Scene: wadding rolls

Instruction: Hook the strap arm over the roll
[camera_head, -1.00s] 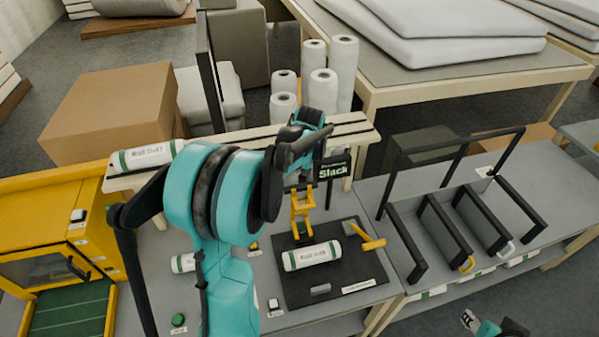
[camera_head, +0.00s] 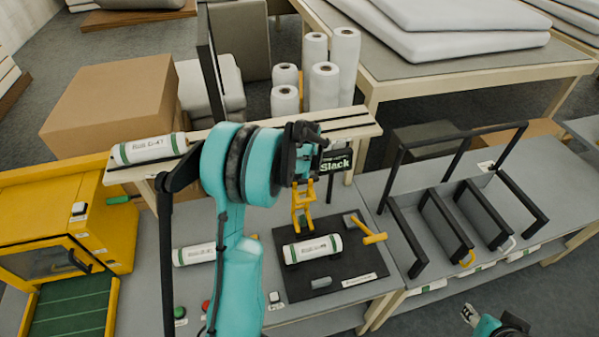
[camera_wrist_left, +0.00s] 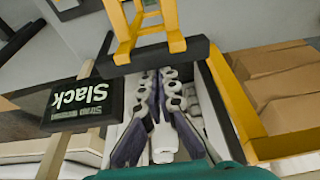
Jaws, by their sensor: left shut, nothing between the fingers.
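A white roll with green end bands (camera_head: 312,249) lies on a black mat (camera_head: 300,284) on the bench. A yellow bar (camera_head: 370,236) stands out beside the roll's right end. A yellow frame (camera_head: 303,205) stands behind the roll, below my left wrist; it also shows at the top of the left wrist view (camera_wrist_left: 146,30). I cannot tell which yellow part is the strap arm. My left gripper (camera_wrist_left: 160,76) is shut and empty, beside the "Slack" sign (camera_wrist_left: 82,101). Its fingertips are hidden in the head view. My right gripper (camera_head: 469,314) is at the lower right, too small to judge.
The "Slack" sign (camera_head: 336,160) stands close to my left wrist. Other rolls lie on the shelf (camera_head: 150,148) and the bench (camera_head: 194,255). A black-framed rack (camera_head: 445,225) stands on the right bench, a yellow machine (camera_head: 75,235) at the left. Upright white rolls stand behind.

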